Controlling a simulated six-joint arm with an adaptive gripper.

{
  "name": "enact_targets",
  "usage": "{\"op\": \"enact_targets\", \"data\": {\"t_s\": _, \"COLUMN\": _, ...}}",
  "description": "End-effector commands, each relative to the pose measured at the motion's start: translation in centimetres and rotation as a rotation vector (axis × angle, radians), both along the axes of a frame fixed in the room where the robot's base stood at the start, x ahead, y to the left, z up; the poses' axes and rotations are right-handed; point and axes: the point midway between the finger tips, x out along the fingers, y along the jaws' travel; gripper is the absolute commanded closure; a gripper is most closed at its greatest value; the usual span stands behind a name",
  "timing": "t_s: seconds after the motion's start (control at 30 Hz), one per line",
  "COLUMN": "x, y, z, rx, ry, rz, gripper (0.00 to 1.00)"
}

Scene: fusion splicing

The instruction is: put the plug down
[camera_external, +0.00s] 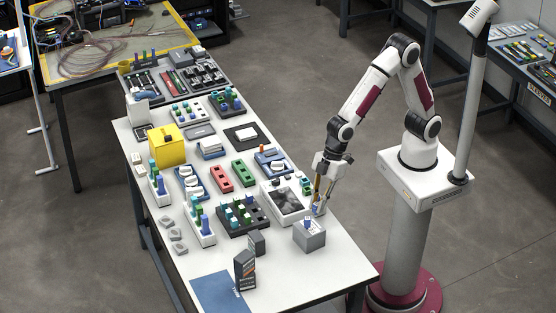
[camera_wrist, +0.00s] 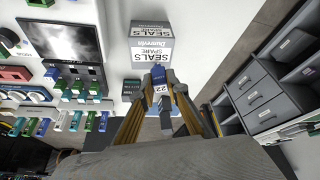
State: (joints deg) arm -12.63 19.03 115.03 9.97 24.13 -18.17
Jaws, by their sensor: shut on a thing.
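The plug (camera_wrist: 161,92), a small blue and grey piece with a white label reading "22", sits between my gripper's fingertips in the wrist view. My gripper (camera_wrist: 164,98) is shut on it, its gold fingers on both sides. In the external view my gripper (camera_external: 319,201) points down over the near right part of the white table, just behind a grey box. The plug is small there and partly hidden by the fingers. I cannot tell whether its lower end touches anything.
The grey box (camera_external: 309,239) stands close by; a labelled "SEALS SPARE" box (camera_wrist: 152,45) shows beyond the plug in the wrist view. A dark screen (camera_external: 285,198) lies to the left. Dark boxes (camera_external: 245,270) and a blue mat (camera_external: 220,293) lie nearer the front. The front right tabletop is bare.

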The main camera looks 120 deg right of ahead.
Motion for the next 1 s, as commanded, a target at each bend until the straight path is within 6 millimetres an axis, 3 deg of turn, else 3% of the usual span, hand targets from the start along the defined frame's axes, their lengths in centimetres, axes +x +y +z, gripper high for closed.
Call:
{"op": "enact_targets", "data": {"t_s": 0.47, "x": 0.0, "y": 0.0, "z": -0.8, "rx": 0.000, "ry": 0.000, "rz": 0.001, "gripper": 1.00}}
{"op": "enact_targets", "data": {"t_s": 0.8, "x": 0.0, "y": 0.0, "z": -3.8, "rx": -0.001, "ry": 0.002, "rz": 0.000, "gripper": 1.00}}
{"op": "enact_targets", "data": {"t_s": 1.0, "x": 0.0, "y": 0.0, "z": -4.3, "rx": -0.001, "ry": 0.000, "rz": 0.000, "gripper": 1.00}}
